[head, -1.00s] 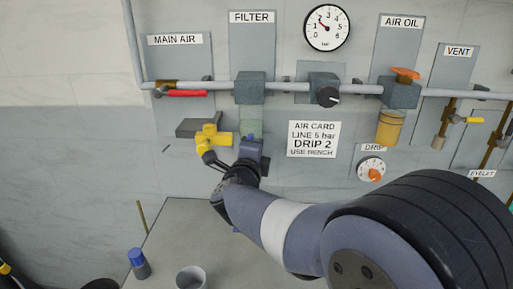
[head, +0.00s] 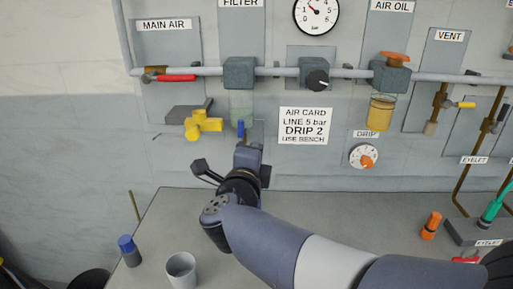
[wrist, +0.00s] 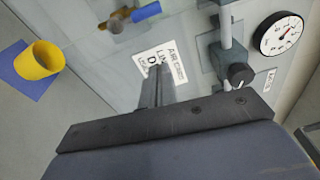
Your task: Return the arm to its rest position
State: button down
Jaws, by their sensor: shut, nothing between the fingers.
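My gripper (wrist: 156,70) shows in the wrist view with its narrow fingers together and nothing between them. In the head view my wrist is left of centre, in front of the panel and above the bench (head: 215,262). The fingertips are hard to make out there. The yellow handle (head: 203,124) is up and left of the wrist, clear of it. The white air card (head: 306,126) is to the right, and also shows in the wrist view (wrist: 162,67).
A grey cup (head: 181,271) and a blue-capped bottle (head: 130,252) stand on the bench at front left. An orange-topped item (head: 431,225) stands at right. The pipe (head: 285,72) with its valves, the filter bowl (head: 241,105) and the amber oil bowl (head: 381,112) project from the panel.

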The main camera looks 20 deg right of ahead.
dwell(0.3)
jog(key=w+d+f+m+y+b, duration=0.2)
jog(key=w+f+m, duration=0.4)
jog(key=m, duration=0.8)
jog(key=shift+w+d+f+m+y+b, duration=0.35)
jog(key=shift+w+d+b, duration=0.3)
jog(key=shift+w+d, duration=0.4)
jog(key=shift+w+a, duration=0.15)
